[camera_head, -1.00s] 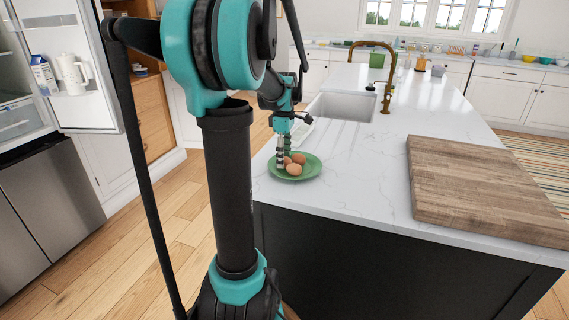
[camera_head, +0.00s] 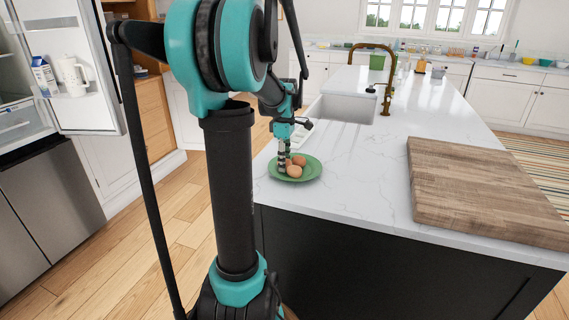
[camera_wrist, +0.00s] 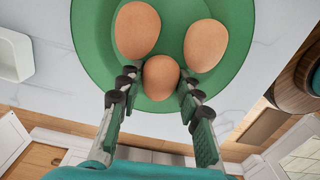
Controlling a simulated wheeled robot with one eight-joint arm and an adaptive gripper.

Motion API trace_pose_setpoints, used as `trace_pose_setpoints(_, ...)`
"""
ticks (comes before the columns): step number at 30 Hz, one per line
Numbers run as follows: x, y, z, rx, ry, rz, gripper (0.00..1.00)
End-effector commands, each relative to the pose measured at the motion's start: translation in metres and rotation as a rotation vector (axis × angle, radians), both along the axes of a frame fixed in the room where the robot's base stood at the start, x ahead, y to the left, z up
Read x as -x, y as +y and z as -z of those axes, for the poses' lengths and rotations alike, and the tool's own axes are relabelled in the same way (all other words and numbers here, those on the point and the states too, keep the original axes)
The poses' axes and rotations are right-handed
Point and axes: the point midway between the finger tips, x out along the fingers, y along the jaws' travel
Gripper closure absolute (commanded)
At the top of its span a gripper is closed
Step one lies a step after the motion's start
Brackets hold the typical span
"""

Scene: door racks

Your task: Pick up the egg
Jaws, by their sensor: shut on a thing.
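A green plate (camera_head: 311,171) stands near the left front corner of the island and holds brown eggs. In the wrist view three eggs show on the plate (camera_wrist: 90,40): one at upper left (camera_wrist: 137,30), one at upper right (camera_wrist: 206,45), and the nearest egg (camera_wrist: 161,77) between my fingertips. My gripper (camera_wrist: 157,90) is shut on this nearest egg, one finger at each side. In the head view my gripper (camera_head: 284,162) reaches down over the plate and partly hides the eggs. I cannot tell whether the held egg touches the plate.
A wooden board (camera_head: 485,190) lies on the white countertop (camera_head: 370,185) to the right. A sink (camera_head: 342,108) with a brass faucet (camera_head: 388,75) is behind the plate. A fridge door (camera_head: 70,60) stands open at the left. The counter between plate and board is clear.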

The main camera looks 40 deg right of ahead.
Motion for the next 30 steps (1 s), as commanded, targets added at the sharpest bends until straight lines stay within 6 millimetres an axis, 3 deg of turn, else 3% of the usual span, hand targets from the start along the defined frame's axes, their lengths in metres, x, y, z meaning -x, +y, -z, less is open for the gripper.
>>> trace_pose_setpoints(5, 0.0, 0.0, -0.009, 0.0, 0.0, 0.0, 0.75)
trace_pose_setpoints(11, 0.0, 0.0, -0.037, 0.0, 0.0, 0.0, 0.75)
trace_pose_setpoints(24, 0.0, 0.0, -0.15, 0.0, 0.0, 0.0, 0.75)
trace_pose_setpoints(30, 0.0, 0.0, -0.184, 0.0, 0.0, 0.0, 0.75)
